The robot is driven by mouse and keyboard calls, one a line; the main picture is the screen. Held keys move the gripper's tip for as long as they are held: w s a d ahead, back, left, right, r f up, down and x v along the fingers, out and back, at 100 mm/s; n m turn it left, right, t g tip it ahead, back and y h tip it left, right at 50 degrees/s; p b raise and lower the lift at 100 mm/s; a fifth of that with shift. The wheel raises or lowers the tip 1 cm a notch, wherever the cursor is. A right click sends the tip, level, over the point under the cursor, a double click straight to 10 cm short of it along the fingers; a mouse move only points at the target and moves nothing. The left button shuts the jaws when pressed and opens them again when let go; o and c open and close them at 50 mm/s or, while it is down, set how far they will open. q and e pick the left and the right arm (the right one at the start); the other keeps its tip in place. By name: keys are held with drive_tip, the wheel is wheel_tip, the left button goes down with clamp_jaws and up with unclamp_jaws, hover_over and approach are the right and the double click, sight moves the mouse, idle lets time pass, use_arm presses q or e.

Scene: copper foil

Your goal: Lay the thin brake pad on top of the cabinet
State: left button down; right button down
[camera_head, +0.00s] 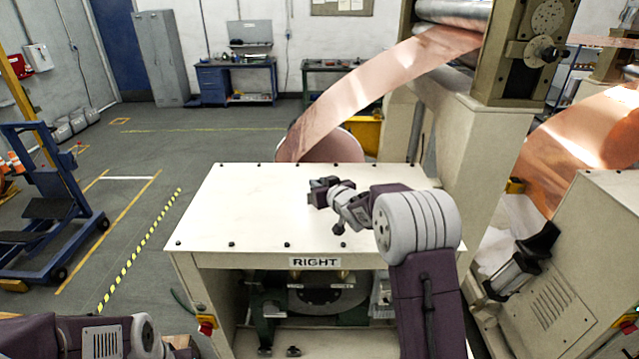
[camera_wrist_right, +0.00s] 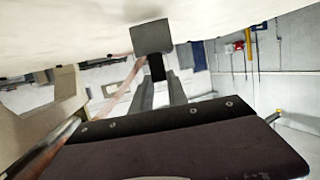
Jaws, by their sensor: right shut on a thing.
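The cabinet's cream top (camera_head: 250,205) lies in the middle of the head view, with a "RIGHT" label on its front edge. My right gripper (camera_head: 320,191) is over the middle to rear of this top. In the right wrist view the gripper (camera_wrist_right: 158,88) is shut on the thin brake pad (camera_wrist_right: 152,37), a dark grey flat piece at the fingertips. The pad is close to the pale surface along the top of that view; whether it touches, I cannot tell. In the head view the pad cannot be told clearly from the dark fingers. My left gripper is out of view; only its arm shows at bottom left.
Small dark bolts line the cabinet top's edges; the rest of it is clear. A copper foil strip (camera_head: 370,80) slopes down behind it. A tall cream machine (camera_head: 450,135) stands at the right rear. A blue lift cart (camera_head: 50,215) stands far left.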

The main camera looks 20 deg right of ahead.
drive_tip(key=shift+w+f, duration=0.15)
drive_tip(key=shift+w, duration=0.25)
drive_tip(key=c, duration=1.3)
unclamp_jaws()
drive_tip(key=shift+w+f, duration=0.2)
drive_tip(key=shift+w, duration=0.15)
drive_tip(key=shift+s+r, duration=0.3)
drive_tip(key=shift+s, duration=0.3)
drive_tip(key=shift+s+b, duration=0.45)
drive_tip(key=shift+s, duration=0.05)
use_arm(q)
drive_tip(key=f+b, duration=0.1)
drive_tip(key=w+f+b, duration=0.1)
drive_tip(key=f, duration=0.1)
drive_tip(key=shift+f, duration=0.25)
use_arm(e)
drive_tip(key=v, duration=1)
drive_tip(key=shift+r, duration=0.15)
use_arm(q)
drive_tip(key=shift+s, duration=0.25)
use_arm(e)
drive_tip(key=shift+s+d, duration=0.1)
drive_tip(key=shift+s, duration=0.2)
